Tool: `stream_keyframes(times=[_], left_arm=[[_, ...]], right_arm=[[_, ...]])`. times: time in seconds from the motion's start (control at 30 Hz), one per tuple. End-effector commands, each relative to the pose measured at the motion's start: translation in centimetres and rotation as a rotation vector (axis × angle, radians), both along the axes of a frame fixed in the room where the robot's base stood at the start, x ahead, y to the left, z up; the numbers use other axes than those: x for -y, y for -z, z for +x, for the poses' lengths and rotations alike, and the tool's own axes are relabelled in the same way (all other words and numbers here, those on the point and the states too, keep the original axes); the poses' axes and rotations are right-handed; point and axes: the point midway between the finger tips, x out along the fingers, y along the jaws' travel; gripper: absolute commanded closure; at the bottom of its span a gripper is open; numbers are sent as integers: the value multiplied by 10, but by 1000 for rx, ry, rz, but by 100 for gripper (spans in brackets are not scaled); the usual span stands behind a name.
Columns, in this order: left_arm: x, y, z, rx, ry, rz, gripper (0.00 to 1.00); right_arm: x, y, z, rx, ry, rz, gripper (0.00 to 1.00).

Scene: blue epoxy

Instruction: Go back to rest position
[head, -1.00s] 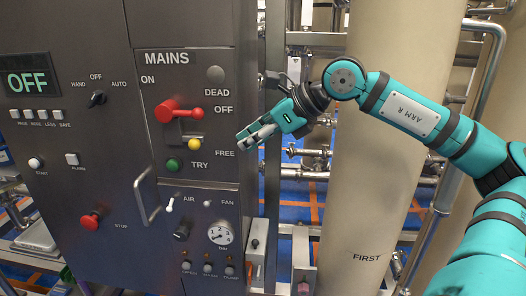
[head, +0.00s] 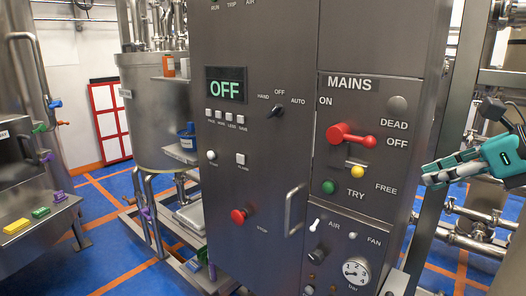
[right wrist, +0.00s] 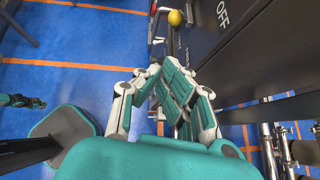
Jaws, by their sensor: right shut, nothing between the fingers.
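My right gripper (head: 428,174) is at the right of the head view, beside the right edge of the grey cabinet (head: 268,150). Its fingers point left toward the cabinet, level with the FREE label and clear of the red MAINS handle (head: 352,137). In the right wrist view the fingers of my right gripper (right wrist: 160,88) are shut with nothing between them. The red handle points right, toward the OFF label. The display (head: 225,88) reads OFF. My left gripper does not show in the head view.
A yellow button (head: 357,172), a green button (head: 328,187) and a bar handle (head: 294,210) stand out from the cabinet front. Pipes (head: 480,215) run behind the right gripper. A steel tank (head: 150,110) stands at left. Blue floor (head: 110,225) lies open between the machines.

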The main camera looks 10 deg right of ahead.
Motion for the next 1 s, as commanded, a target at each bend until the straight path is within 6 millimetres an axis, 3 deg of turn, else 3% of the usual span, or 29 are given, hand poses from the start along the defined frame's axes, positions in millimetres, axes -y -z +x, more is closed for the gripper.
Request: stream_keyframes(times=[0.17, 0.23, 0.3, 0.37, 0.47, 0.57, 0.67, 0.77, 0.9, 1.0], left_arm=[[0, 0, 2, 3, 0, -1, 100], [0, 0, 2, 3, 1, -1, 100], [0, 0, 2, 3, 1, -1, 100], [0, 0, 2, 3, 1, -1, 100], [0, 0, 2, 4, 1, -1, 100], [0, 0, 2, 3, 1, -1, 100], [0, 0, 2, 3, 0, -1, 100], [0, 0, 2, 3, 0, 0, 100], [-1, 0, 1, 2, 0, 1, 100], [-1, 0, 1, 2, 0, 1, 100]], right_arm=[[-69, 29, 25, 32, -114, 361, 100], [-101, 36, 35, 45, -132, 622, 100], [-121, 40, 45, 50, -99, 906, 100], [-126, 46, 53, 44, -32, 1144, 100], [-115, 71, 66, 16, 166, 1522, 100], [-91, 121, 74, -35, 466, 1852, 100], [-70, 194, 67, -105, 837, 2094, 100], [-62, 265, 43, -182, 1198, 2222, 100], [-72, 355, -10, -302, 1694, 2268, 100], [-87, 399, -51, -381, 1984, 2232, 100]])
